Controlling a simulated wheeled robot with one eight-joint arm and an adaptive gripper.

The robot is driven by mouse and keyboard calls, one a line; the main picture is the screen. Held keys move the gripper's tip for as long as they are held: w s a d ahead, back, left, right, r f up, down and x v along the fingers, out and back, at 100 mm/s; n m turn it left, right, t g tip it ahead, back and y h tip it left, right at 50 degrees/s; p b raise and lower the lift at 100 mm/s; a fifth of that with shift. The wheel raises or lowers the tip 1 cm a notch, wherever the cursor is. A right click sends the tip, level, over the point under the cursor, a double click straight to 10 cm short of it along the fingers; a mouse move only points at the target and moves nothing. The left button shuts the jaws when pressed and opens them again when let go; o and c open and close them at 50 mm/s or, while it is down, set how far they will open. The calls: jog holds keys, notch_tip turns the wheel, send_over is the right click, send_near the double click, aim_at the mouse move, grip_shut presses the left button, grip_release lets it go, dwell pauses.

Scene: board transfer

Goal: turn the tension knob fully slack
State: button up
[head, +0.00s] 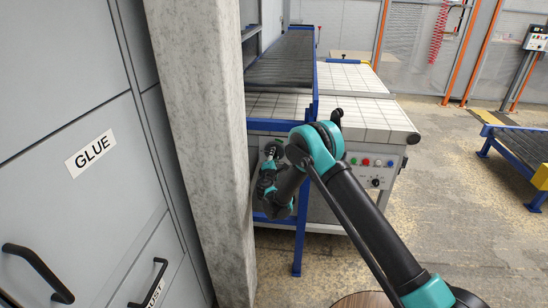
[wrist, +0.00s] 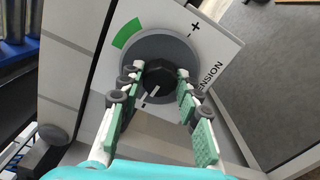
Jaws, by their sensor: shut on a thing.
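The tension knob (wrist: 160,75) is black and sits on a round grey dial (wrist: 155,46) in the wrist view. The dial is on a white plate (wrist: 222,48) marked TENSION, with a plus mark and a green arc at its upper edge. In the head view my gripper (head: 271,152) reaches the left front of the machine, and the knob is hidden there.
The machine (head: 345,106) has a white tiled top and a button panel (head: 372,167) at right. A blue-framed conveyor (head: 284,62) stands close by the arm. A concrete pillar (head: 203,130) and grey GLUE cabinet (head: 75,130) bound the left. Floor (head: 450,180) is open at right.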

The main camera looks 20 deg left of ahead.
jog(key=shift+s+n, duration=0.1)
jog(key=shift+n, duration=1.4)
jog(key=o, duration=1.1)
jog(key=shift+o, duration=0.2)
jog(key=v, duration=1.2)
